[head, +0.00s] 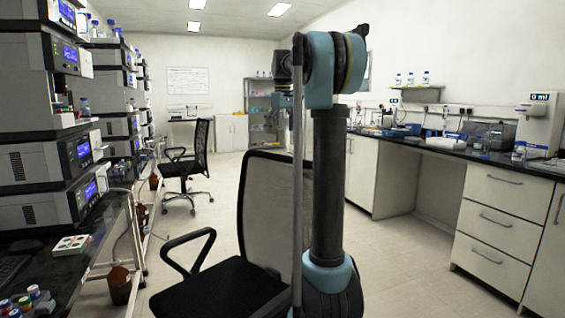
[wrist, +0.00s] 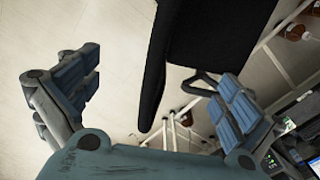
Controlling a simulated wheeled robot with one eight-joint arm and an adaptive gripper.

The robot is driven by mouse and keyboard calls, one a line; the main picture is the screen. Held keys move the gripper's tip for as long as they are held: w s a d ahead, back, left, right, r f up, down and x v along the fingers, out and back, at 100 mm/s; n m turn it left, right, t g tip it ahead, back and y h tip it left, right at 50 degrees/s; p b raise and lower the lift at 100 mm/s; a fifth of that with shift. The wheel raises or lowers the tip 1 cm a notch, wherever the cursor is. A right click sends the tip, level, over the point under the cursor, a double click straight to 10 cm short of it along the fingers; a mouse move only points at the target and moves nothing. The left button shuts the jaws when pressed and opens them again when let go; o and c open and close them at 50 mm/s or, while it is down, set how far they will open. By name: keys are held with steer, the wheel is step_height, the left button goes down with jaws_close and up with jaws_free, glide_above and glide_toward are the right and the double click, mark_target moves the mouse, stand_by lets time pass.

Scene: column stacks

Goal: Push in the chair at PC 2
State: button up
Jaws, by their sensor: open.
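A black office chair (head: 282,205) with a mesh back stands close in front of me in the head view. Its seat (head: 225,290) and left armrest (head: 190,245) face the bench on the left; my arm covers its right part. A second black mesh chair (head: 198,150) stands farther back by the same bench. No label shows which is at PC 2. In the wrist view my gripper (wrist: 160,72) is open, with its fingers spread wide. A dark chair part (wrist: 205,35) reaches between the fingers; I cannot tell whether they touch it.
The left bench (head: 105,240) carries stacked instruments (head: 45,140), vials and a small tray (head: 70,244). Brown bottles (head: 120,287) stand beneath it. Drawers and cabinets (head: 500,225) line the right side. Pale floor is clear between the chairs and the right-hand cabinets.

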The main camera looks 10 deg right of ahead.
mark_target(282, 162)
step_height(282, 162, down, 13)
steer(key=shift+w+f, duration=0.1)
stand_by(0.5)
